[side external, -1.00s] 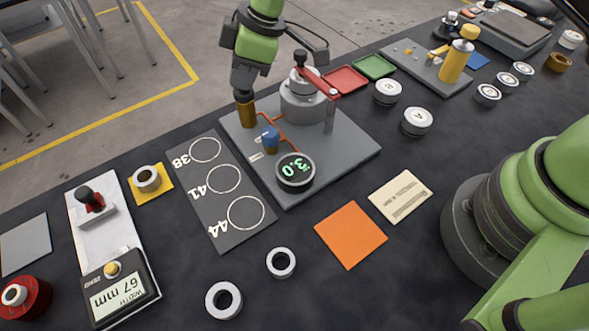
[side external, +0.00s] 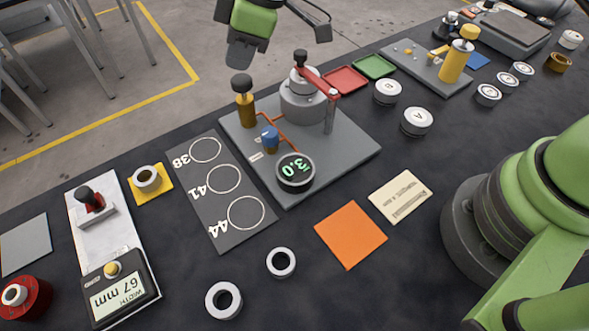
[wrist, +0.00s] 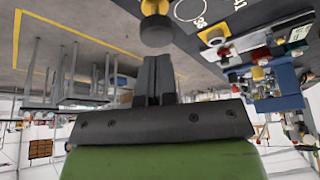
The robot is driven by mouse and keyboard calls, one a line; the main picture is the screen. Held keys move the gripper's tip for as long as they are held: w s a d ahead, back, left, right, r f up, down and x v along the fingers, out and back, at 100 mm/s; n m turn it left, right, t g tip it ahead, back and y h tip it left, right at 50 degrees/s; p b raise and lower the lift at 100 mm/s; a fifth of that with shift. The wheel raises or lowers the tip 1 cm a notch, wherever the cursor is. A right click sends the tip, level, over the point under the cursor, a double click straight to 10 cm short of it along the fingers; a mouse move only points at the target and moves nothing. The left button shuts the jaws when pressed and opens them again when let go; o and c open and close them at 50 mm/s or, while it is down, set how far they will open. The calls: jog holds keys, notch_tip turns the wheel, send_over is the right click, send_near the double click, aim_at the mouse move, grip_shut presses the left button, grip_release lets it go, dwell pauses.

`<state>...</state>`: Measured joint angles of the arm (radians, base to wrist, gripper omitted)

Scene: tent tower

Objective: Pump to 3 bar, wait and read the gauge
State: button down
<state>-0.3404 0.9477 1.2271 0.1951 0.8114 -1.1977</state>
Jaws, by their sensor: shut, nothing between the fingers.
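The round gauge (side external: 296,171) on the grey base plate (side external: 345,150) reads 3.0 in green digits. The yellow pump (side external: 246,110) with its dark knob stands upright at the plate's back left corner. A blue-capped valve (side external: 269,138) sits between pump and gauge. A grey cylindrical vessel (side external: 303,100) with a red clamp arm (side external: 318,84) stands at the back of the plate. My gripper (side external: 238,66) is shut and empty, above and apart from the pump knob. In the wrist view the shut fingers (wrist: 155,60) point toward the pump knob (wrist: 156,30).
A dark board (side external: 218,190) with circles marked 38, 41 and 44 lies left of the plate. A width meter (side external: 121,292) reads 67 mm. An orange square (side external: 351,234), a card (side external: 400,196) and white rings (side external: 281,263) lie in front. White pucks (side external: 416,121) stand to the right.

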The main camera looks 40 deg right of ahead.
aim_at(242, 78)
jog(key=shift+f, duration=1.95)
jog(key=shift+r, duration=1.95)
jog(key=shift+f, duration=0.1)
jog(key=shift+f, duration=1.9)
jog(key=shift+r, duration=2)
jog(key=shift+r, duration=3)
